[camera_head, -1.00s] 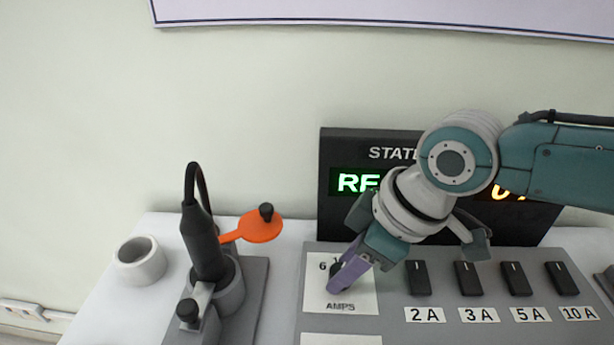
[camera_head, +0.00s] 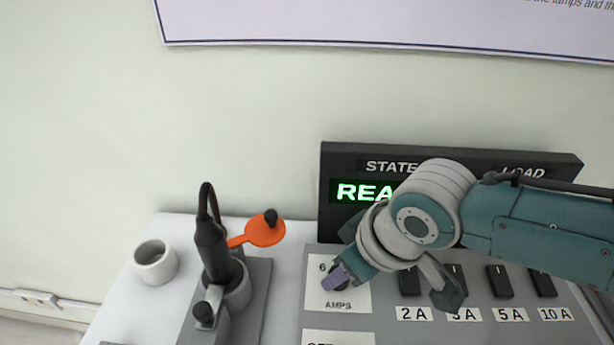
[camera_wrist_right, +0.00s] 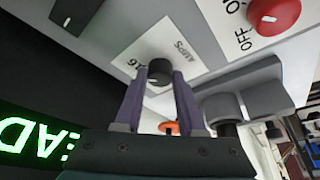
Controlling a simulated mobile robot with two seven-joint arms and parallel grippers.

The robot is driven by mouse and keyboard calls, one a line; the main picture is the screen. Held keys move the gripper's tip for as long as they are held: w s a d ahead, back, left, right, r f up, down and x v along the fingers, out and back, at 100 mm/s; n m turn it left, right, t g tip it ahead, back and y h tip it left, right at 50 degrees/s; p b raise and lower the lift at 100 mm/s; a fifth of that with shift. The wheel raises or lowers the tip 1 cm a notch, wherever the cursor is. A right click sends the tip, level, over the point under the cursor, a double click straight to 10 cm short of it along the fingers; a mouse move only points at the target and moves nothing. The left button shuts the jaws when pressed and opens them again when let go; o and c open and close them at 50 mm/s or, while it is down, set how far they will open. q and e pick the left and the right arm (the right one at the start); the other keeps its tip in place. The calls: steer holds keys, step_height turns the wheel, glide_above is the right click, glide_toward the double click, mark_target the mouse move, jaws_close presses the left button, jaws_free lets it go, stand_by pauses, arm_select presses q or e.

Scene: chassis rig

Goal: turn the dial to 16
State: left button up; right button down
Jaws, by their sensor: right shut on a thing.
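The dial is a round black knob (camera_wrist_right: 159,70) on a white plate marked AMPS (camera_head: 360,296), with a 6 showing at its upper left in the head view and 16 in the wrist view. My right gripper (camera_head: 336,281) is at the dial, its purple fingers on either side of the knob. In the right wrist view the gripper (camera_wrist_right: 158,78) is shut on the knob. The fingers and wrist hide most of the dial in the head view, so I cannot read its pointer. My left gripper is not in view.
A display (camera_head: 345,160) behind the panel shows green letters, partly hidden by my right arm. Several black switches (camera_head: 500,283) stand right of the dial. A black plug-like post with an orange flap (camera_head: 264,231) and a white ring (camera_head: 155,263) are at left. A red knob (camera_wrist_right: 274,14) is near OFF.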

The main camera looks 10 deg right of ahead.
steer(key=c, duration=0.5)
jaws_free()
steer(key=shift+s+r+p, duration=0.1)
steer(key=shift+r+p, duration=0.25)
steer(key=shift+r, duration=0.15)
steer(key=p+v, duration=0.3)
steer(key=v, duration=0.6)
steer(key=shift+s, duration=0.1)
